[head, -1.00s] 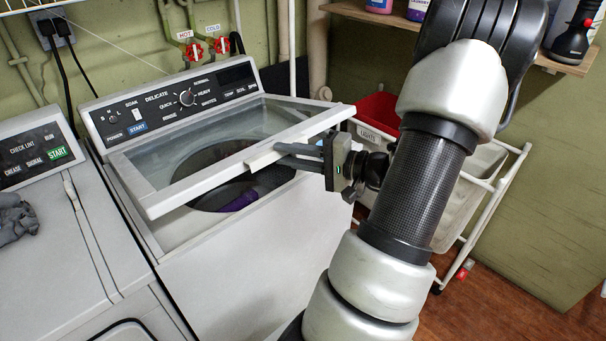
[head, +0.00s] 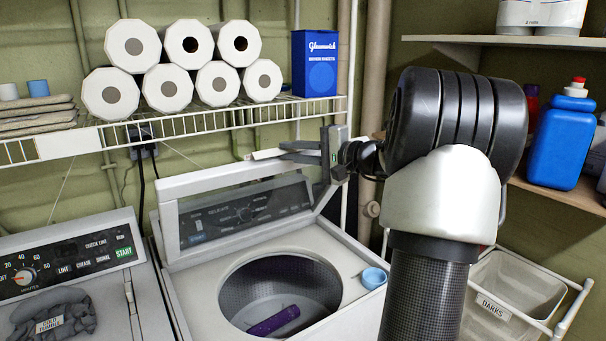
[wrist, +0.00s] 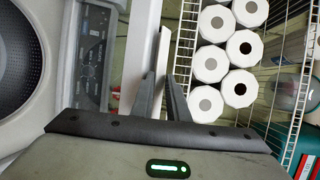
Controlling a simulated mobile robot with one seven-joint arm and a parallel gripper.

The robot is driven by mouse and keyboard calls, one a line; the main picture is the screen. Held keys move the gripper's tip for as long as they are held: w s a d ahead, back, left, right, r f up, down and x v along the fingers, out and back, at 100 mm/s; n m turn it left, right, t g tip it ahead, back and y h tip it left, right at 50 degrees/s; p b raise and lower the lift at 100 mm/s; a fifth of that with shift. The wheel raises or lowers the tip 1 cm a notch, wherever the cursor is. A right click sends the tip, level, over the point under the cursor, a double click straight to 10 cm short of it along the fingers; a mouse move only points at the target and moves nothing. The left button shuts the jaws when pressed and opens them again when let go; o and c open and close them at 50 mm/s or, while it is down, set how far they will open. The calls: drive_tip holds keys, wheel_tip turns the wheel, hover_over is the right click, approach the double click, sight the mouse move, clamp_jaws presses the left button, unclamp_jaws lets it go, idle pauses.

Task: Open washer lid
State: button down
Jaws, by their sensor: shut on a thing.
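The washer (head: 350,255) stands at the middle of the head view. Its white-framed glass lid (head: 205,181) is raised steeply, with the control panel showing through the glass. The round drum opening (head: 270,280) is uncovered, and a purple thing (head: 273,322) lies inside. My gripper (head: 283,153) is at the lid's upper edge, shut on it. In the wrist view, the two dark fingers (wrist: 162,98) close around the white lid edge (wrist: 160,60). The exact contact is partly hidden.
A wire shelf (head: 215,120) with several paper rolls (head: 190,45) and a blue box (head: 315,65) is just above and behind the lid. A dryer (head: 120,290) stands left. A bin labelled DARKS (head: 510,290) is at right. A pipe (head: 375,205) is behind my gripper.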

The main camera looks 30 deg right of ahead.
drive_tip(key=shift+w+r, duration=0.5)
drive_tip(key=shift+w, duration=0.15)
drive_tip(key=shift+w+r, duration=0.45)
drive_tip(key=shift+w, duration=0.2)
drive_tip(key=c, duration=1.7)
unclamp_jaws()
drive_tip(key=shift+s, duration=0.15)
drive_tip(key=shift+s+f, duration=0.1)
drive_tip(key=shift+s+d, duration=0.2)
drive_tip(key=b+v, duration=0.2)
drive_tip(key=v, duration=1.5)
drive_tip(key=shift+a+b, duration=0.1)
drive_tip(key=shift+b, duration=0.2)
